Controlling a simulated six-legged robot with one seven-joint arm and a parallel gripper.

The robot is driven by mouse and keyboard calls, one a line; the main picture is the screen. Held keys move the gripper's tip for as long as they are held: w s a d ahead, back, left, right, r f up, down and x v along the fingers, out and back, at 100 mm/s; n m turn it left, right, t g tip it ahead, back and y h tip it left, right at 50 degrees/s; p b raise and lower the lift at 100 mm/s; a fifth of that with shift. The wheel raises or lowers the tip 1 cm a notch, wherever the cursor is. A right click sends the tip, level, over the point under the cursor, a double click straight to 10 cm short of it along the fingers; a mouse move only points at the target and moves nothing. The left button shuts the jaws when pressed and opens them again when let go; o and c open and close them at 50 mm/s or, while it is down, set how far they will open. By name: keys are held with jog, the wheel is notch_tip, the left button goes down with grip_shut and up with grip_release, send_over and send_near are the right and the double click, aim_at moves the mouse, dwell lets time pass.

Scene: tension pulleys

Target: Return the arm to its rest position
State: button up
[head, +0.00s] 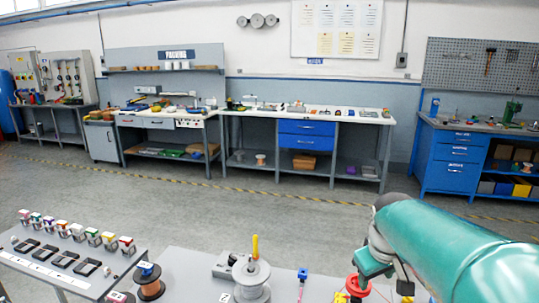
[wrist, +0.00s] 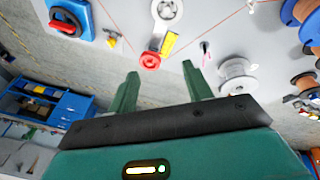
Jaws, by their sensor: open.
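My gripper shows in the wrist view (wrist: 160,68) as two green fingers set apart, with nothing between them. Beyond the fingertips are a red round pulley (wrist: 150,61) and a yellow piece (wrist: 168,43) on the grey bench top. In the head view my teal arm reaches in from the right edge over the front bench. Its end is low, close to a red round part (head: 357,287), and the fingers cannot be made out there. A white spool (wrist: 238,76) lies to the right of the fingers in the wrist view.
The front bench (head: 200,262) bears a white spool with a yellow upright piece (head: 255,252), a copper spool (head: 150,288) and a blue-topped part (head: 302,275). A side bench (head: 85,250) at left holds several coloured blocks and black frames. Open floor (head: 250,208) lies beyond, before wall benches.

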jog(key=s+a+m, duration=0.1)
jog(key=s+a, duration=0.1)
jog(key=s, duration=0.3)
jog(key=s+a+m+t+y, duration=0.1)
jog(key=s+a, duration=0.2)
jog(key=s, duration=0.3)
jog(key=s+a+m+t, duration=0.1)
jog(key=s+a, duration=0.1)
jog(key=s, duration=0.4)
jog(key=shift+a+r, duration=0.3)
jog(key=shift+r, duration=0.05)
jog(key=shift+o, duration=0.5)
jog(key=shift+w, duration=0.15)
